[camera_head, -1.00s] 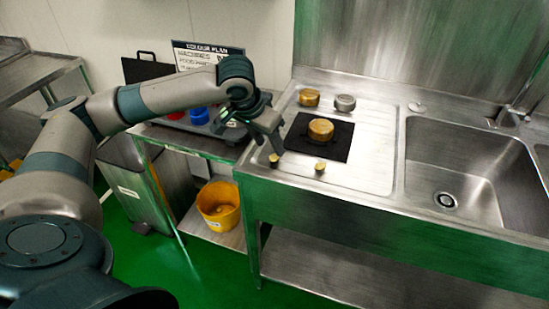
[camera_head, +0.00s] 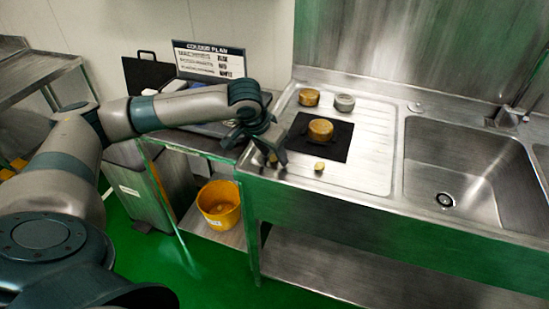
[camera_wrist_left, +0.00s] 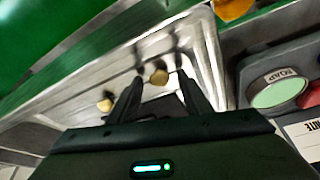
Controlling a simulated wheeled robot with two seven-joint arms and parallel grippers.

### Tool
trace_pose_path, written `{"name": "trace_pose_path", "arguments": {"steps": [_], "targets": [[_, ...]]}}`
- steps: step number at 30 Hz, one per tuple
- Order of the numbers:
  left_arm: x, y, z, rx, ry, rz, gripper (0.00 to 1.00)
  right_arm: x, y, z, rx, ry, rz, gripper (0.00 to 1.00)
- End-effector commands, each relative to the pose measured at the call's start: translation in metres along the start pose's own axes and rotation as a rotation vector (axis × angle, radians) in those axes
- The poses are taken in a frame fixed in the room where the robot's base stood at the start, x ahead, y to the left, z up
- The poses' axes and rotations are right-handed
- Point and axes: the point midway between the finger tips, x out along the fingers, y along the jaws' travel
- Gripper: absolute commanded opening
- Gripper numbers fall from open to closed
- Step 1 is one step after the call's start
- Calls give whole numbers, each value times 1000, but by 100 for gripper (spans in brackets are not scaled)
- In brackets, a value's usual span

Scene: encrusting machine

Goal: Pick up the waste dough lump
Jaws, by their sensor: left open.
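Two small tan dough lumps lie near the front left of the steel drainboard. The right one (camera_head: 320,166) is in plain view in the head view and also shows in the left wrist view (camera_wrist_left: 105,105). The left one (camera_head: 273,157) is partly hidden by my left gripper (camera_head: 270,156) in the head view. In the left wrist view this left lump (camera_wrist_left: 159,76) appears between the tips of my open left gripper (camera_wrist_left: 160,80), which is empty. I cannot tell which lump is the waste one. My right gripper is not in view.
A large golden round piece (camera_head: 320,129) sits on a black mat (camera_head: 338,142). Another golden piece (camera_head: 309,97) and a grey one (camera_head: 344,102) stand behind. The sink (camera_head: 455,160) is at right. A yellow bucket (camera_head: 218,206) stands on a low shelf at left.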

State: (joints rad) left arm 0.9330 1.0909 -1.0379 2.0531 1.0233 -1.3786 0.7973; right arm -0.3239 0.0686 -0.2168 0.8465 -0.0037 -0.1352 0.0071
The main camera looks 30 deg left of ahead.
Motion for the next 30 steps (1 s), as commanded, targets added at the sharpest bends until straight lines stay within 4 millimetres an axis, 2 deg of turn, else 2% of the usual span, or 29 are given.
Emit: {"name": "trace_pose_path", "arguments": {"steps": [8,9,14,15,30], "targets": [[0,0,0,0,0,0,44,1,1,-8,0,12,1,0],[0,0,0,0,0,0,42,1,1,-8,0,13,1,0],[0,0,0,0,0,0,4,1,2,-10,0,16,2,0],[0,0,0,0,0,0,1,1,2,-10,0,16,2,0],[-5,0,-2,0,2,0,0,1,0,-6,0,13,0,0]]}}
